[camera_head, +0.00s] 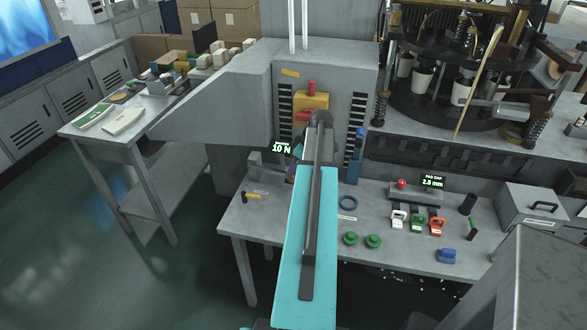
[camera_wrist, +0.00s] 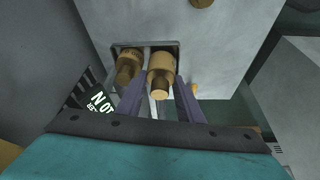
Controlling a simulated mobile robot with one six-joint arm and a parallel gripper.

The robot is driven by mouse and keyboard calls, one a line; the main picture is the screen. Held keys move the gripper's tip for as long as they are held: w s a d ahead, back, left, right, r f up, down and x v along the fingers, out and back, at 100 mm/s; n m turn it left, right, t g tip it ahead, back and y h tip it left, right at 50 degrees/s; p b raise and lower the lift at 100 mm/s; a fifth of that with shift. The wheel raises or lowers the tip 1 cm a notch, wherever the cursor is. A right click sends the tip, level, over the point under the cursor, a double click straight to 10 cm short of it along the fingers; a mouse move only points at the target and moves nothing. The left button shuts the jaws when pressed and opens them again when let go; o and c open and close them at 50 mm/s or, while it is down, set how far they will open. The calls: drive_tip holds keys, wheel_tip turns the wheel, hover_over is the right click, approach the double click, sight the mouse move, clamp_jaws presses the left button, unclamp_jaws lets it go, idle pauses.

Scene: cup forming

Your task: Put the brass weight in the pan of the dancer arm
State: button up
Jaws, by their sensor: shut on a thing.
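My gripper (camera_wrist: 160,98) shows in the wrist view with its two purple fingers on either side of a brass weight (camera_wrist: 161,72), shut on it. A second brass weight (camera_wrist: 129,66) stands just left of the fingers. Both weights overlap a small rectangular grey tray-like frame (camera_wrist: 168,43); I cannot tell whether this is the dancer arm's pan, nor whether the held weight touches it.
A machine column with a red-and-yellow switch (camera_head: 311,104) stands behind. Open floor lies at left.

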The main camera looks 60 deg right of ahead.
drive_tip(key=shift+f+b, duration=0.4)
drive_tip(key=shift+f, duration=0.25)
idle(0.5)
idle(0.5)
drive_tip(key=o, duration=1.8)
drive_tip(key=shift+o, duration=0.2)
drive_tip(key=shift+r, duration=0.1)
drive_tip(key=shift+r+p, duration=1.95)
drive_tip(key=shift+r, duration=1.95)
